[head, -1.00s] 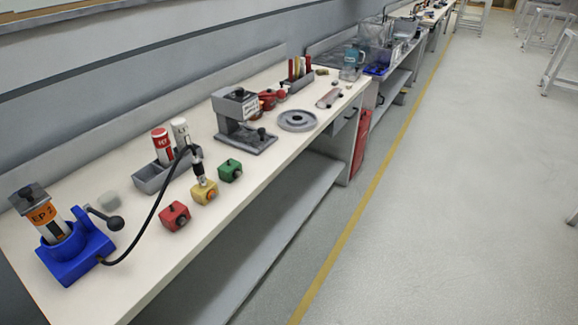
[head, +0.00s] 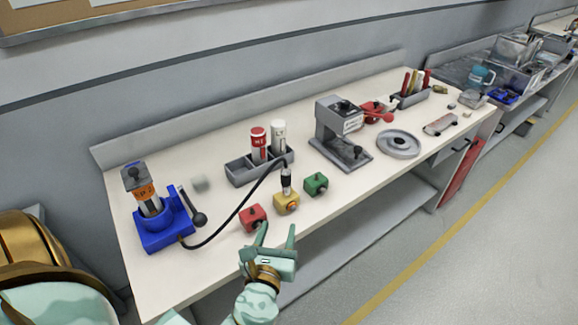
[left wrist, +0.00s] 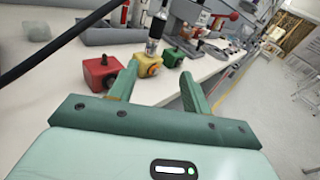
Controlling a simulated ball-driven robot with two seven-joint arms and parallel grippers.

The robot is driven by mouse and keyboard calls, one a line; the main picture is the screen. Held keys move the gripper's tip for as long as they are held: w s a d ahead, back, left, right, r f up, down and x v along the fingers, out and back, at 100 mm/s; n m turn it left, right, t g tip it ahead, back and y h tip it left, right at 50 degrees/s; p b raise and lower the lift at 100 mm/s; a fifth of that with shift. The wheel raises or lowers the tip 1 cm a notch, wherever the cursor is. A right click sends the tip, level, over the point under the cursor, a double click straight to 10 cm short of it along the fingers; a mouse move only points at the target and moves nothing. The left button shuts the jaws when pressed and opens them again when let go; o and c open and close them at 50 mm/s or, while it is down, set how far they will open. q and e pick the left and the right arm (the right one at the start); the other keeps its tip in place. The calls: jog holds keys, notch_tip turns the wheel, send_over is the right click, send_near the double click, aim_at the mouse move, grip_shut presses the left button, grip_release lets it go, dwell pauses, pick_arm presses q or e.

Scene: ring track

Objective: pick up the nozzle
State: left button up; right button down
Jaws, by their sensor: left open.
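The nozzle (head: 286,182), black above and silver below, stands upright on the yellow block (head: 287,204) at the end of a black hose. It also shows in the left wrist view (left wrist: 154,32), beyond my fingertips. My left gripper (head: 277,231) is open and empty at the bench's front edge, in front of the red and yellow blocks. In the left wrist view its two green fingers (left wrist: 160,71) point toward the yellow block, apart from the nozzle. My right gripper is not in view.
A red block (head: 253,218) and a green block (head: 316,184) flank the yellow one. The black hose (head: 232,216) runs to a blue holder (head: 163,232) at left. A grey tray (head: 240,175) with two cylinders stands behind. The bench's front left is clear.

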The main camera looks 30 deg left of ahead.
aim_at(285, 175)
pick_arm(q)
jog(key=shift+m+t+y, duration=0.3)
jog(key=shift+m, duration=0.1)
jog(key=w+a+r, duration=0.1)
jog(key=w, duration=0.2)
jog(key=w+a+r, duration=0.1)
jog(key=w+a, duration=0.1)
jog(key=w, duration=0.1)
jog(key=w+a+r, duration=0.1)
jog(key=w, duration=0.3)
jog(key=shift+a+p, duration=0.3)
jog(key=shift+p, duration=0.1)
jog(key=x, duration=0.6)
jog(key=shift+s+a+r, duration=0.1)
jog(key=shift+a, duration=0.2)
grip_shut()
